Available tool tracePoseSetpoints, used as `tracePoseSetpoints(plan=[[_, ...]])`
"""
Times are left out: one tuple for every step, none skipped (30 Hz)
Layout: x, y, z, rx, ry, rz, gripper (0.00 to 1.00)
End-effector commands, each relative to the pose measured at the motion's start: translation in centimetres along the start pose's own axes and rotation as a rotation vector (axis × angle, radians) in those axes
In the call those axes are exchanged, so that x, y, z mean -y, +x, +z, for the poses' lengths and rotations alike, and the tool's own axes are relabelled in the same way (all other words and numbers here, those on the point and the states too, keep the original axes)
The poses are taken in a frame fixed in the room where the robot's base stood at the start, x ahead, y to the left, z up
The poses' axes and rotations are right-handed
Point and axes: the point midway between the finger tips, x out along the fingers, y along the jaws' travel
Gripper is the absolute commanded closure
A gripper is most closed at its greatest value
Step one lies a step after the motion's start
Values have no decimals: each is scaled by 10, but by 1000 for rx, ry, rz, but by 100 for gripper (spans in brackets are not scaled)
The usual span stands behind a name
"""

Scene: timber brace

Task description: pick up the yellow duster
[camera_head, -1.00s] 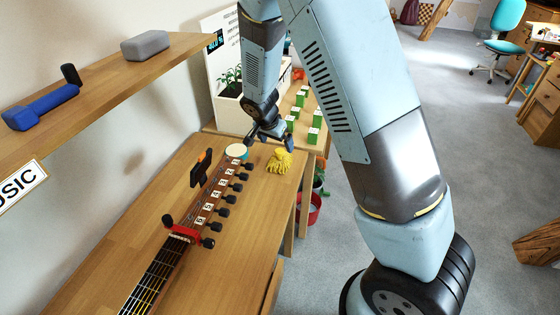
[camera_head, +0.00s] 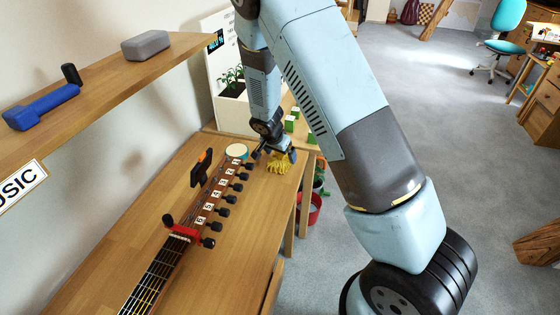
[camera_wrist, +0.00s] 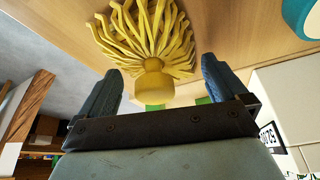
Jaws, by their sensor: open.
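The yellow duster (camera_head: 279,165) lies on the wooden workbench (camera_head: 232,250), near its far right edge. In the wrist view the duster (camera_wrist: 152,50) shows many yellow strands fanning out from a rounded yellow knob. My gripper (camera_head: 275,158) is over the duster and hides part of it in the head view. In the wrist view my gripper (camera_wrist: 162,85) is open, with one dark finger on each side of the knob. The knob lies between the fingers with a gap on both sides. I cannot tell how far the fingertips are above the bench.
A guitar neck (camera_head: 165,265) with tuning pegs lies left of the duster. A round teal-rimmed tin (camera_head: 237,151) stands close to my gripper's left. A white planter (camera_head: 235,108) and green blocks (camera_head: 291,122) stand beyond. A shelf (camera_head: 100,80) overhangs the left side.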

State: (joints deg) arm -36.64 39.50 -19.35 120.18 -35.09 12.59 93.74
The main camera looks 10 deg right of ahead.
Motion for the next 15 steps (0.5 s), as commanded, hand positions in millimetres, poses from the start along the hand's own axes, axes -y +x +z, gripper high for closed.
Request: tracePoseSetpoints(plan=[[0,0,0,0,0,0,1],[0,0,0,0,0,0,1],[0,0,0,0,0,0,1],[0,0,0,0,0,0,1],[0,0,0,0,0,0,1],[0,0,0,0,0,0,3],[0,0,0,0,0,0,6],[0,0,0,0,0,0,9],[0,0,0,0,0,0,13],[0,0,0,0,0,0,16],[0,0,0,0,0,0,19],[0,0,0,0,0,0,23],[0,0,0,0,0,0,25],[0,0,0,0,0,0,28],[0,0,-1,0,0,0,32]])
